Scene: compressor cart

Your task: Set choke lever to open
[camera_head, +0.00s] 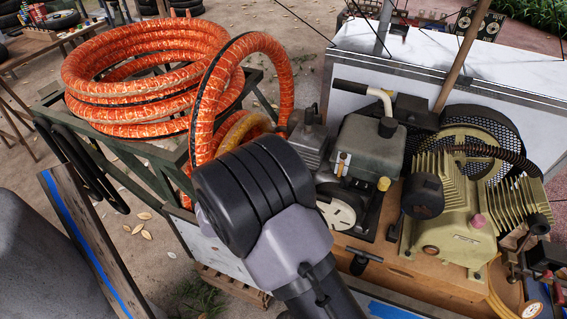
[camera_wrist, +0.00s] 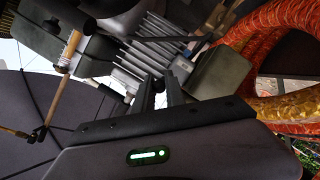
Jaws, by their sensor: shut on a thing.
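In the wrist view the two dark fingers of my gripper (camera_wrist: 160,80) stand upright beside the finned grey engine block (camera_wrist: 145,55). They are shut on a small dark knob (camera_wrist: 159,87), which appears to be the end of the choke lever. The rest of the lever is hidden by the fingers and dark parts around it, so its setting cannot be told. In the head view my wrist and forearm cover the gripper and the lever. The engine with its grey tank (camera_head: 368,145) stands just right of my wrist.
A coiled orange hose (camera_head: 130,85) lies on a green frame at left, and its loop (camera_head: 275,60) arches close behind my wrist. It shows at right in the wrist view. A green finned compressor (camera_head: 455,205) stands right of the engine on the wooden deck (camera_head: 410,275).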

